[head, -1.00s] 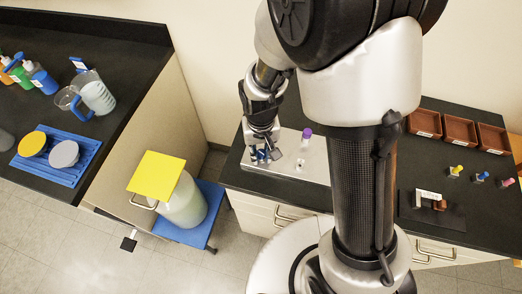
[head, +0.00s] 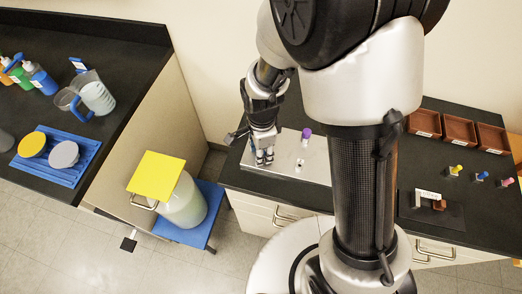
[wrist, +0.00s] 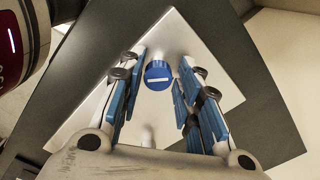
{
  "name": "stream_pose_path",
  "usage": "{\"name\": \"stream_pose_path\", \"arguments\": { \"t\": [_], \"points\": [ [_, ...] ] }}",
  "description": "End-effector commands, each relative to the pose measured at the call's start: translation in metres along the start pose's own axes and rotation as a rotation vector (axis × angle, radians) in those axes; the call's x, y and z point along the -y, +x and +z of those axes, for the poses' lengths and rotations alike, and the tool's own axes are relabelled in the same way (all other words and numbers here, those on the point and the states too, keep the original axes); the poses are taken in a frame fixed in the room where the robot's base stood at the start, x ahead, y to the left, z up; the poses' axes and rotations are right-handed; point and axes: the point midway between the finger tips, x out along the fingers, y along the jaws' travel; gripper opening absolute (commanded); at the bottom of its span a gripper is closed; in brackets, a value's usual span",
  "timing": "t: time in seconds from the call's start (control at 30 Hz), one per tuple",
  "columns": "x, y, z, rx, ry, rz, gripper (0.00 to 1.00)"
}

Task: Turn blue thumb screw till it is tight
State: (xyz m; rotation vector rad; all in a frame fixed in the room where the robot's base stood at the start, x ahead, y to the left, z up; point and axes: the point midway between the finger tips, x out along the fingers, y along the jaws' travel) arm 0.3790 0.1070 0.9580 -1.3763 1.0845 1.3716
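The blue thumb screw (wrist: 158,76) is a round blue head with a white line across it, in the wrist view on a silver plate (wrist: 205,92). My gripper (wrist: 160,58) has its two blue-padded fingers on either side of the screw head. Narrow gaps show between the head and both fingers, so it looks open. In the head view my gripper (head: 264,158) points down at the left part of the silver plate (head: 285,168). There the fingers hide the screw.
A purple knob (head: 306,133) stands on the plate, right of my gripper. Brown bins (head: 459,131) and small yellow, blue and pink knobs (head: 481,177) are farther right on the black bench. A lidded container (head: 184,207) stands on a blue stand left of the bench.

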Motion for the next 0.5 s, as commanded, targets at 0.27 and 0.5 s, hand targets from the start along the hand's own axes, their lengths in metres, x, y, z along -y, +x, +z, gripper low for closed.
{"name": "stream_pose_path", "arguments": {
  "t": [0.27,0.5],
  "points": [
    [-0.0020,0.0010,0.0008,-0.004,0.818,0.004,0.32],
    [-0.0025,0.0012,0.0012,-0.004,0.694,0.006,0.32]
  ]
}}
